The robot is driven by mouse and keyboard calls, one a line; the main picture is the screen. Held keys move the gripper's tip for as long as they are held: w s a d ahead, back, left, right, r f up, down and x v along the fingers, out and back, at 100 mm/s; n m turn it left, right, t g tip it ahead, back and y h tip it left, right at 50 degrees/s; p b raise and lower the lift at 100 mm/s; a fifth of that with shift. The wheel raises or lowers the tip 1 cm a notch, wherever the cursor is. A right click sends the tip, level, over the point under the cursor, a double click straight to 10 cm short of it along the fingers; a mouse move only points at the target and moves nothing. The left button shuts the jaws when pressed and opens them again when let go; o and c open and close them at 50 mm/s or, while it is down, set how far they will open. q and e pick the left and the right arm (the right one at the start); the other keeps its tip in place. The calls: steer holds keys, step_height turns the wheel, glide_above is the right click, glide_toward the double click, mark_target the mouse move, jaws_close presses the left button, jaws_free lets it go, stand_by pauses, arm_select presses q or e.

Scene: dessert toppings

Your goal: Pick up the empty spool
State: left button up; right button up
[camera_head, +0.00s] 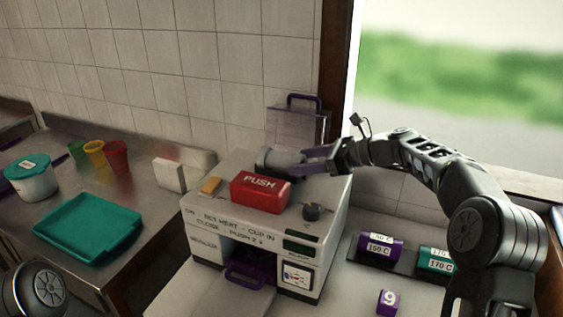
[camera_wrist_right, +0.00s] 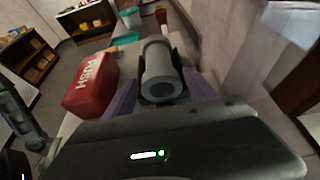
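The empty spool (camera_head: 284,160) is a grey cylinder lying near the back of the machine's top, behind the red PUSH block. In the right wrist view, the spool (camera_wrist_right: 160,72) points its round end with a grey centre towards the camera. My right gripper (camera_head: 317,160) reaches in from the right at the spool's right end. Its purple fingers stand apart, one on each side of the spool in the wrist view (camera_wrist_right: 160,95); whether they touch it is unclear. My left gripper is out of view; only part of my left arm shows at lower left.
The red PUSH block (camera_head: 260,191) sits on the machine (camera_head: 225,212) just in front of the spool, with a dark knob (camera_head: 311,211) to its right. A clear bin with a purple handle (camera_head: 297,126) stands behind. A teal tray (camera_head: 88,228) and cups lie left.

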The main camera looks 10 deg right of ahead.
steer(key=c, duration=1)
steer(key=shift+r, duration=0.1)
step_height(320, 180, up, 10)
stand_by(0.7)
